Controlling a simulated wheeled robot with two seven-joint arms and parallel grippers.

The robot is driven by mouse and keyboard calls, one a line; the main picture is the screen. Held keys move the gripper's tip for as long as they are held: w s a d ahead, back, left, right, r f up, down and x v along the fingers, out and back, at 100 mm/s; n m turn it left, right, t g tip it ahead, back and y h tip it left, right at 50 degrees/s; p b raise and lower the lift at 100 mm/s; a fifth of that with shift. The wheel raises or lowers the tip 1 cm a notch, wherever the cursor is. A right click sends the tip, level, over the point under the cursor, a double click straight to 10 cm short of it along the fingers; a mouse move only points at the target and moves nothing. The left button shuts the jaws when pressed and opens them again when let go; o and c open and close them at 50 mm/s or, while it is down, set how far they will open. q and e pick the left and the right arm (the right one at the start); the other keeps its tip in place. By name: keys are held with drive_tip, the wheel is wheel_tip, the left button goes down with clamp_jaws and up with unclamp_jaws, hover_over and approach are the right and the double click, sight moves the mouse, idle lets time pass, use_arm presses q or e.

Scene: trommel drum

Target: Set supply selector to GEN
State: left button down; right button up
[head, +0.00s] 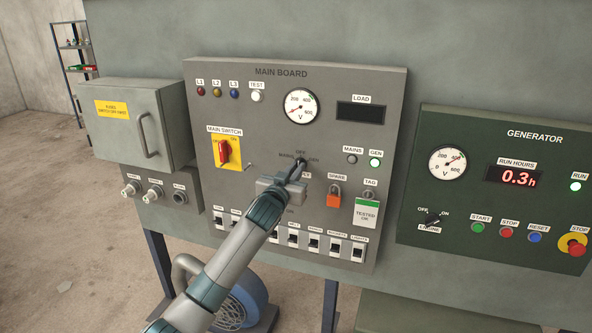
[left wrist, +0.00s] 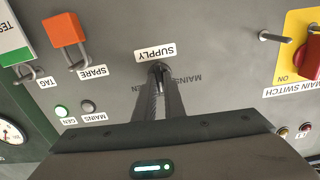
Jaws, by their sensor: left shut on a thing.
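The supply selector (head: 301,161) is a small dark knob in the middle of the grey main board, with MAINS, OFF and GEN printed around it. My left gripper (head: 298,169) reaches it from below and is shut on it. In the left wrist view, both dark fingers (left wrist: 161,92) close around the knob (left wrist: 158,68), just by the SUPPLY label (left wrist: 155,52). The fingers hide most of the knob, so I cannot tell which position it points to. My right gripper is not in view.
The GEN lamp (head: 375,162) glows green; the MAINS lamp (head: 351,160) looks unlit. An orange padlock (head: 334,198) and a tag (head: 367,215) hang right of my arm. The red main switch (head: 224,152) is left. Several breakers (head: 315,243) line the bottom.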

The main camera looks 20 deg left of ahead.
use_arm(q)
drive_tip(key=shift+d+m+p, duration=0.15)
drive_tip(key=shift+m+p, duration=1.55)
drive_tip(key=shift+m, duration=4.1)
drive_tip(key=c, duration=1.8)
unclamp_jaws()
drive_tip(key=shift+c, duration=0.2)
drive_tip(key=shift+s, duration=0.15)
